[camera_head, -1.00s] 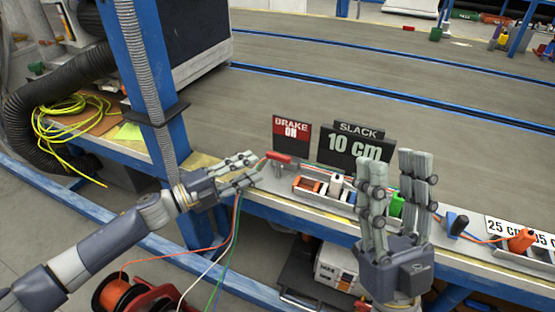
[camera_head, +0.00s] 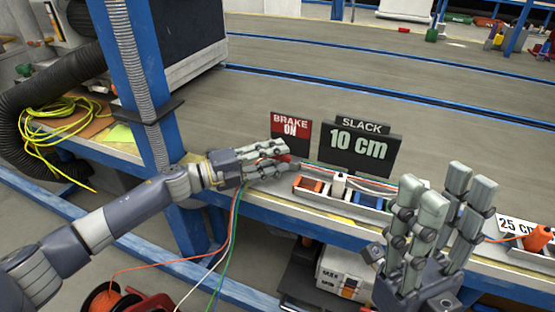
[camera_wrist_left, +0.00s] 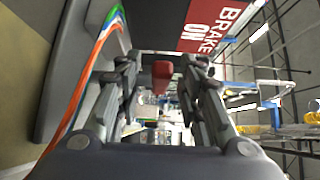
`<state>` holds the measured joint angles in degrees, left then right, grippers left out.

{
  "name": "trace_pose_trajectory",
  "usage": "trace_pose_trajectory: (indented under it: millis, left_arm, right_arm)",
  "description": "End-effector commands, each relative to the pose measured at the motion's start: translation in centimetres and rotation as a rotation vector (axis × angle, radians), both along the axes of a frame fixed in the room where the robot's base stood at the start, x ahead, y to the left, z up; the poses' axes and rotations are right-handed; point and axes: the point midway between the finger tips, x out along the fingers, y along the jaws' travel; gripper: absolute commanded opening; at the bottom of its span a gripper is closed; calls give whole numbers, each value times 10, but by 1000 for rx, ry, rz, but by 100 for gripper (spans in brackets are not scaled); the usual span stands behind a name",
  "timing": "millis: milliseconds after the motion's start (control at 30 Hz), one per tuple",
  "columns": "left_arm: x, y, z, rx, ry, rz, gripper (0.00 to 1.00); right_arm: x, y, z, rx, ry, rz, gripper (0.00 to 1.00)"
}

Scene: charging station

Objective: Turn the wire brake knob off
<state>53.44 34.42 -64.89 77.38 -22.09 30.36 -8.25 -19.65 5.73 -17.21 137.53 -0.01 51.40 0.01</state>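The red brake knob (camera_head: 287,158) is on the bench edge below the sign (camera_head: 290,130) reading BRAKE ON. It is partly hidden by my left gripper (camera_head: 290,157), whose fingers reach it from the left. In the left wrist view, the red knob (camera_wrist_left: 162,70) sits between the two fingers of my left gripper (camera_wrist_left: 163,75), with a visible gap on each side, so the gripper is open. The sign (camera_wrist_left: 207,27) still reads ON there. My right gripper (camera_head: 447,205) is open and empty, fingers up, in front of the bench at right.
A black SLACK 10 cm sign (camera_head: 360,145) stands right of the brake sign. A tray (camera_head: 340,198) with coloured blocks lies in front of it. Orange, white and green wires (camera_head: 232,225) hang off the bench edge. A blue post (camera_head: 145,75) stands left of the knob.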

Motion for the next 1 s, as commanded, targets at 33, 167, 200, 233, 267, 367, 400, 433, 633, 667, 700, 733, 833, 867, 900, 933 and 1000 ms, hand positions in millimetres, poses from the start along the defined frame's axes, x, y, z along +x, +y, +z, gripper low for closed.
trace_pose_trajectory:
  millis: [33, 167, 200, 233, 267, 367, 400, 433, 633, 667, 700, 733, 833, 867, 900, 933, 1000]
  left_arm:
    - [1, -4, -1, 0, -1, -1, 35]
    - [3, -8, 0, 0, -1, -1, 35]
    - [3, -8, 0, 1, -1, -1, 35]
    - [3, -9, 0, 1, -1, -1, 35]
    - [3, -8, 0, 1, -1, -1, 35]
    - [3, -8, 0, 1, -1, -1, 35]
    - [3, -8, 0, 1, 0, 0, 33]
    - [3, -8, 0, 1, 0, 0, 26]
    - [3, -8, 0, 1, 0, 0, 0]
    - [3, -8, 0, 1, 0, 0, 0]
    - [3, -8, 0, 1, 0, 0, 0]
    - [3, -8, 0, 1, 0, 0, 0]
    - [3, -8, 0, 1, 0, 2, 0]
    - [3, -8, 0, 1, 0, 3, 0]
    - [3, -8, 0, 1, 1, 6, 0]
    - [3, -8, 0, 1, 1, 9, 0]
    - [3, -8, 1, 0, 2, 19, 0]
  right_arm:
    - [0, 0, -1, 0, -2, 0, 40]
    - [0, 0, -1, -1, -3, 0, 40]
    - [0, 0, -1, -1, -3, 0, 40]
    - [0, 0, -1, -1, -3, 0, 40]
    - [0, 0, -1, -1, -3, 0, 40]
    - [0, 0, -1, -1, -3, 0, 40]
    - [0, 0, -1, -1, -3, 0, 40]
    - [0, 0, -1, -1, -3, 0, 40]
    - [0, 0, -1, 0, -3, 0, 40]
    - [0, 0, -1, 0, -3, 0, 40]
    - [0, 0, -1, 0, -3, 0, 40]
    - [0, 0, -1, 0, -3, 0, 40]
    - [0, 0, 0, 0, -3, 0, 40]
    - [0, 0, 0, 0, -3, 0, 40]
    - [0, 0, 1, 0, -3, 0, 40]
    - [0, 0, 2, 0, -4, 0, 40]
    - [0, 0, 4, 0, -4, 0, 40]
